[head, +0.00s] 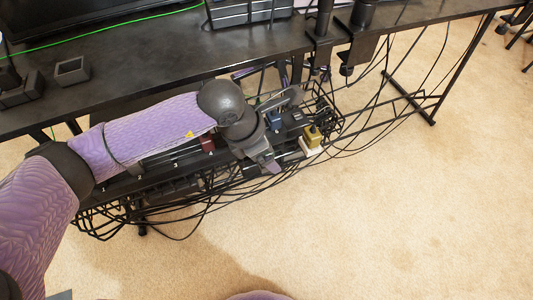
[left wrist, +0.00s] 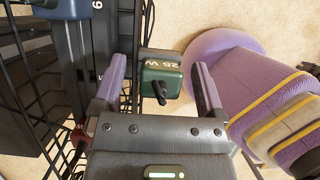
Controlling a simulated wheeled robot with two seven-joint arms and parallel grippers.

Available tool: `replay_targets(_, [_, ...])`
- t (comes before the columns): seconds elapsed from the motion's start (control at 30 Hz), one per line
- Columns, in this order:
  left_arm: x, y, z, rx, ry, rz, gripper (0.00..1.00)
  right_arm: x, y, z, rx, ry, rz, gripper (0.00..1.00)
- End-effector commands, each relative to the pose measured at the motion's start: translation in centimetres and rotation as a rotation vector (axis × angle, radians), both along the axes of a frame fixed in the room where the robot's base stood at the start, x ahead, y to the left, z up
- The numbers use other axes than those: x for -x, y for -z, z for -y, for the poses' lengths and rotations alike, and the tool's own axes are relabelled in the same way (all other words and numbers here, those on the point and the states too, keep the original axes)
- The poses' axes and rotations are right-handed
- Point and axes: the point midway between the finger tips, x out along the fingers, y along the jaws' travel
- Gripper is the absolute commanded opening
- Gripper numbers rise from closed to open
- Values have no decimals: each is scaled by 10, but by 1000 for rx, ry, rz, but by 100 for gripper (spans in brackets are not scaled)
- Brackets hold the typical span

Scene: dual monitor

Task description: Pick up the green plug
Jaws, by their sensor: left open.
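The green plug (left wrist: 174,82) shows in the left wrist view, a small box with a green face marked "25 W", a grey upper side and a black cable stub. My left gripper (left wrist: 160,72) is open. Its two purple fingers appear on either side of the plug, with a visible gap on each side; I cannot tell how deep the plug sits between them. In the head view my left gripper (head: 265,160) is over the cable tray (head: 110,212) under the desk, and I cannot make out the green plug there. My right gripper is out of view.
A yellow plug (head: 313,135), a blue plug (head: 273,120) and a dark red plug (head: 207,143) are along the power strip (head: 140,183). Black cables hang around the tray. The dark desk (head: 150,55) is above and behind it. The carpet in front is clear.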

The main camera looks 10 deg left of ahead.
Motion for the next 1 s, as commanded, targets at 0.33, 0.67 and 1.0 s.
replay_targets(0.33, [0, -3, 0, 1, 0, 2, 40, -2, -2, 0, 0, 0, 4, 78])
replay_targets(0.67, [0, -3, 0, 0, 0, 1, 0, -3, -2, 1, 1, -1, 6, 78])
replay_targets(1.0, [0, -64, 0, 2, 0, 11, 0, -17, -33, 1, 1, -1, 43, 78])
